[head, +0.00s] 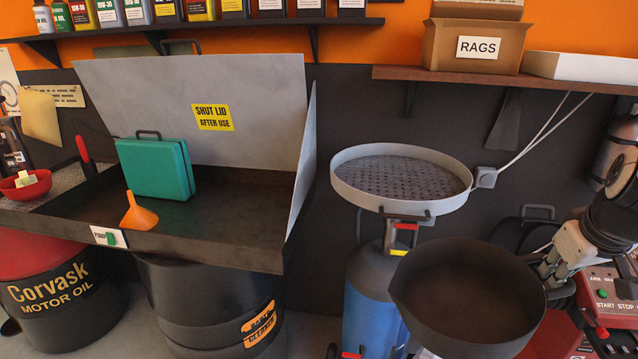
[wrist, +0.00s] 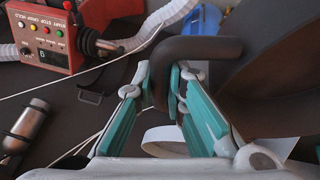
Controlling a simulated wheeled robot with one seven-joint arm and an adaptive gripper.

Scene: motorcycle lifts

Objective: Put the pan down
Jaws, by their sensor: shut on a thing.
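The pan (head: 465,290) is a wide, dark, round vessel with a raised rim, at the lower right of the head view. It is held in the air in front of a blue cylinder, and its inside looks empty. My gripper (head: 562,268) is at the pan's right side, partly hidden by my arm. In the wrist view, my gripper (wrist: 160,88) has its teal fingers on both sides of the dark, bent handle (wrist: 205,48) and is shut on it. The dark pan body (wrist: 275,75) fills the right of that view.
A round, grey-rimmed tray with a perforated plate (head: 400,178) stands behind the pan. A red control box (head: 608,297) is close on the right. Shelves line the wall.

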